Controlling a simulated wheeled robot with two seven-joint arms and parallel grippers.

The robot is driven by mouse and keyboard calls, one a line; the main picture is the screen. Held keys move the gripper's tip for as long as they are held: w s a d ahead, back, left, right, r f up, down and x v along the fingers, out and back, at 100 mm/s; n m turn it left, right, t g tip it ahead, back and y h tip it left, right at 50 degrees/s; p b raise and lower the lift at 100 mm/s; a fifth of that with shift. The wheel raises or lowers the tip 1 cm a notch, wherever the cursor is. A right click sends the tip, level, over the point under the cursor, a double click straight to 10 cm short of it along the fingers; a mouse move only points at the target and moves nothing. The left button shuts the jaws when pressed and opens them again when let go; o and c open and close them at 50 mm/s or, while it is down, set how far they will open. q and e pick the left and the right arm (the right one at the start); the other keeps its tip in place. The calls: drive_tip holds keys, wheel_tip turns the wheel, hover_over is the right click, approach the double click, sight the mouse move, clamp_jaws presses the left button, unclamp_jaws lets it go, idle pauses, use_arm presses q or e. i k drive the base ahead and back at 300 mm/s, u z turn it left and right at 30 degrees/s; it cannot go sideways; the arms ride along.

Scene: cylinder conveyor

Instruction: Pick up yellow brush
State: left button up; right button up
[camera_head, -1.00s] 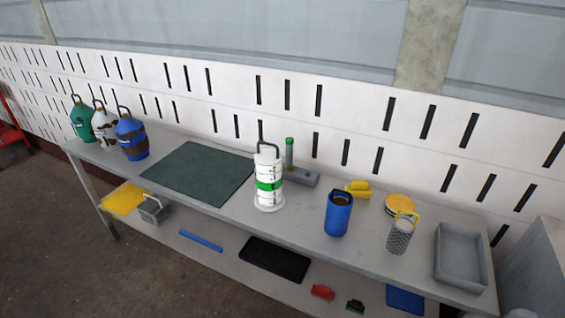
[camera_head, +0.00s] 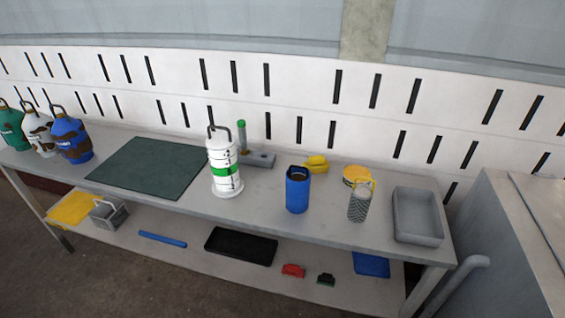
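A small yellow object (camera_head: 316,163), which looks like the yellow brush, lies on the grey workbench top (camera_head: 262,212) towards the back wall. It is behind and slightly right of an open blue cylinder (camera_head: 298,192). Its bristles are too small to make out. Neither of my grippers is in view.
A white and green canister (camera_head: 222,158) and a dark green mat (camera_head: 150,168) are left of it. A round yellow tub (camera_head: 357,174), a mesh cylinder (camera_head: 358,204) and a grey tray (camera_head: 417,216) are right. A grey cabinet (camera_head: 500,240) stands beyond the bench's right end.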

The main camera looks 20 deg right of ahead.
sight(317, 164)
drive_tip(key=u, duration=0.5)
drive_tip(key=i, duration=0.8)
drive_tip(key=z, duration=1.55)
